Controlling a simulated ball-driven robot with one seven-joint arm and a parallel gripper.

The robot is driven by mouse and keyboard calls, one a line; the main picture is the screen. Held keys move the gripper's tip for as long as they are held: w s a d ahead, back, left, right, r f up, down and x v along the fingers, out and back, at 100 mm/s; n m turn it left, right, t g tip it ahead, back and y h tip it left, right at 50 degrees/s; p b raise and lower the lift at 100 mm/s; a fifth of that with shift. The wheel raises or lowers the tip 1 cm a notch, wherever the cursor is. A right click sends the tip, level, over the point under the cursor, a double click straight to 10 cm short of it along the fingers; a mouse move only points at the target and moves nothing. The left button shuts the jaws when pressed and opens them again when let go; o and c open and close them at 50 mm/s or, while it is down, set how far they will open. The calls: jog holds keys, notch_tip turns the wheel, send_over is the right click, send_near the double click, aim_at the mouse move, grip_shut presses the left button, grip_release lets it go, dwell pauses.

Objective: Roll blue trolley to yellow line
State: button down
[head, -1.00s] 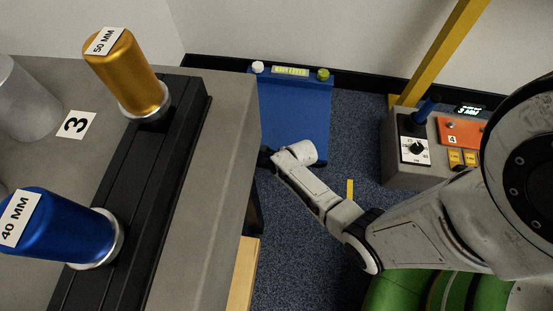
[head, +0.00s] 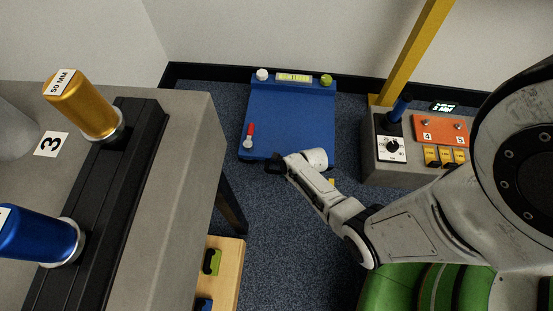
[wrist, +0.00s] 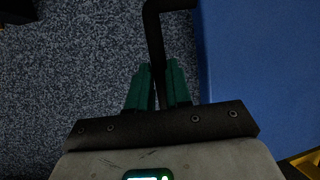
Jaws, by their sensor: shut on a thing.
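The blue trolley (head: 290,115) is a flat blue deck on the floor by the back wall. It has a small display, a white knob and a green knob at its far end. A red-tipped lever stands at its near left corner. My gripper (wrist: 160,80) has its green fingers shut on a black bent handle (wrist: 154,30), beside the blue deck (wrist: 255,70) in the wrist view. In the head view my gripper (head: 274,166) is at the deck's near edge.
A grey bench (head: 180,200) with gold and blue cylinders fills the left. A grey control box (head: 375,165) with an orange panel stands right of the trolley, by a yellow post (head: 415,50). Dark blue carpet between them is clear.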

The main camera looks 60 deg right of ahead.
jog(key=shift+s+d, duration=0.1)
jog(key=shift+s, duration=0.3)
jog(key=c, duration=1.1)
grip_release()
jog(key=shift+o, duration=0.2)
jog(key=p+v, duration=0.6)
jog(key=v, duration=0.4)
jog(key=shift+s+r+p, duration=0.25)
jog(key=shift+r+p, duration=0.1)
jog(key=shift+p, duration=0.05)
jog(key=shift+d, duration=0.1)
